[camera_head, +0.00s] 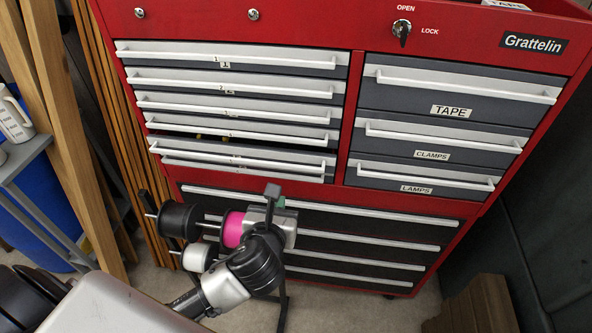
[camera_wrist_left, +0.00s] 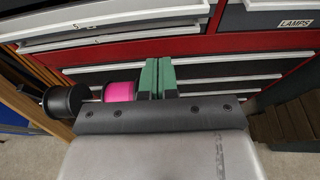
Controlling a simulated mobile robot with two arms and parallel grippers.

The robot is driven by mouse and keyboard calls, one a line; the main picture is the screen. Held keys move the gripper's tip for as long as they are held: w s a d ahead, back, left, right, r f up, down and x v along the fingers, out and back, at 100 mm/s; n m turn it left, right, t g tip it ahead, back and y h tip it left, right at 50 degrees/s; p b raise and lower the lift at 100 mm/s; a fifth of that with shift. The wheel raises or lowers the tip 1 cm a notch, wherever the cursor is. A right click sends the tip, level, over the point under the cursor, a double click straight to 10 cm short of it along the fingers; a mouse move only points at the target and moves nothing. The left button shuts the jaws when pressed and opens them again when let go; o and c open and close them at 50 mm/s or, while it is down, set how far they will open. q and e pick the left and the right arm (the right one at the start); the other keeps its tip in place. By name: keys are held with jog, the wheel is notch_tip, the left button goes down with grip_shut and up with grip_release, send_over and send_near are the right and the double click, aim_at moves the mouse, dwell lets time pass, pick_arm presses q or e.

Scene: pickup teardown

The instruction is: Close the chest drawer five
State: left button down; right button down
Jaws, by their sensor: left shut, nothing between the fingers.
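The red tool chest (camera_head: 355,120) has a left column of grey drawers with white handles. My left gripper (camera_head: 280,203) is below drawer five, in front of the lower black drawers. Its green fingers (camera_wrist_left: 157,77) are together with nothing between them, apart from the drawer. My right gripper is not in view.
A stand with black (camera_head: 180,220), pink (camera_head: 233,229) and white (camera_head: 195,257) rolls stands close beside my left gripper. Wooden planks (camera_head: 75,140) lean at the left. A brown wooden object (camera_head: 480,305) is at the lower right. The right-hand drawers look shut.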

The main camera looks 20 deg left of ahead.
aim_at(291, 167)
pick_arm(q)
jog(key=x, duration=0.4)
jog(key=p+x, duration=0.1)
jog(key=x, duration=0.3)
jog(key=r+x, duration=0.1)
jog(key=x, duration=0.2)
jog(key=shift+w+d+f, duration=0.1)
jog(key=shift+w, duration=0.5)
jog(key=shift+w+p, duration=0.35)
jog(key=shift+p, duration=0.1)
jog(key=shift+w+a+p, duration=0.2)
jog(key=shift+w, duration=0.3)
jog(key=shift+w+a+p, duration=0.15)
jog(key=shift+w+p, duration=0.05)
jog(key=shift+w, duration=0.3)
jog(key=shift+w+a, duration=0.1)
jog(key=shift+r, duration=0.25)
